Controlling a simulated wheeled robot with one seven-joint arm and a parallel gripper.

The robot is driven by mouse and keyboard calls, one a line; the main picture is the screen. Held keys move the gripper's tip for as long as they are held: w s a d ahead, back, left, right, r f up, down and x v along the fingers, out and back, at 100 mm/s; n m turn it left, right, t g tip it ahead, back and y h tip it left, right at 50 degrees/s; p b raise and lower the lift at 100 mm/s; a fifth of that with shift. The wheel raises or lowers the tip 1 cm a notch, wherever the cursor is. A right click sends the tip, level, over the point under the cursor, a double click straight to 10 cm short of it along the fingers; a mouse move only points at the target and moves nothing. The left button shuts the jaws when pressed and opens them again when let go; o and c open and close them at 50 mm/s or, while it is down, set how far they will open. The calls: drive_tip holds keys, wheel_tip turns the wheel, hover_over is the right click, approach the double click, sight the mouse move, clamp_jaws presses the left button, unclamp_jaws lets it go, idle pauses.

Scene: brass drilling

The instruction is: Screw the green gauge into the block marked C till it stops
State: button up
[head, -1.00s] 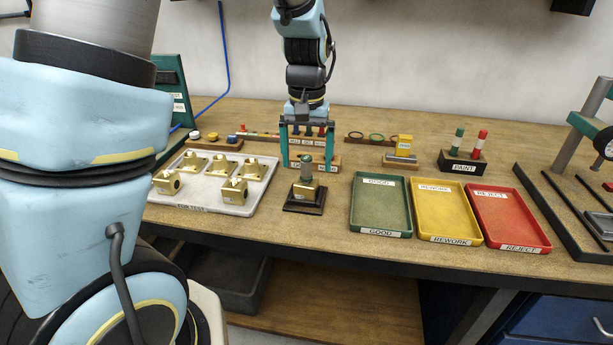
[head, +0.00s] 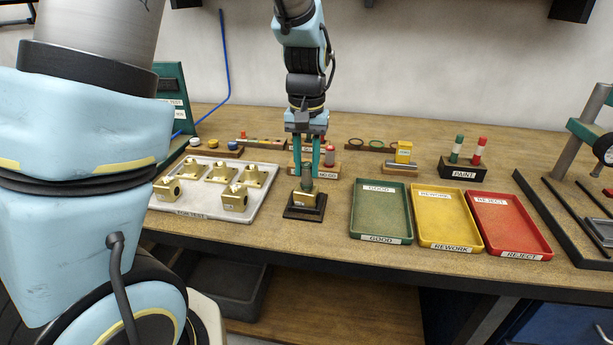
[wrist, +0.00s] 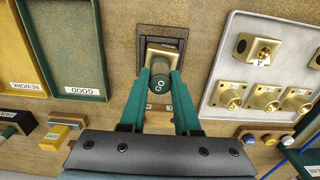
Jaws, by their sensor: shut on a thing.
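The green gauge, with a round top marked GO in the wrist view (wrist: 159,88), stands upright at the brass block (head: 307,198). The block sits on a small black stand (head: 291,211) in front of my arm. My gripper (head: 307,167) comes down from above with its two teal fingers shut on the green gauge; the fingers also show on either side of it in the wrist view (wrist: 160,78). The block's label is too small to read in the head view. The gauge's lower end is hidden, so how deep it sits cannot be told.
A pale tray (head: 195,211) with several brass blocks lies left of the stand. Green (head: 381,239), yellow (head: 447,246) and red (head: 521,254) trays lie to the right. A wooden rack (head: 333,171) with a red-topped gauge stands close behind the stand.

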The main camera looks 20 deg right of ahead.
clamp_jaws()
drive_tip(key=shift+m, duration=1.2)
drive_tip(key=m, duration=0.4)
drive_tip(key=shift+m, duration=0.3)
drive_tip(key=m+p, duration=0.1)
drive_tip(key=m, duration=0.3)
drive_tip(key=shift+f+m+p, duration=0.1)
drive_tip(key=shift+m+p, duration=0.2)
drive_tip(key=shift+m, duration=0.5)
drive_tip(key=o, duration=0.7)
unclamp_jaws()
drive_tip(key=shift+o, duration=0.6)
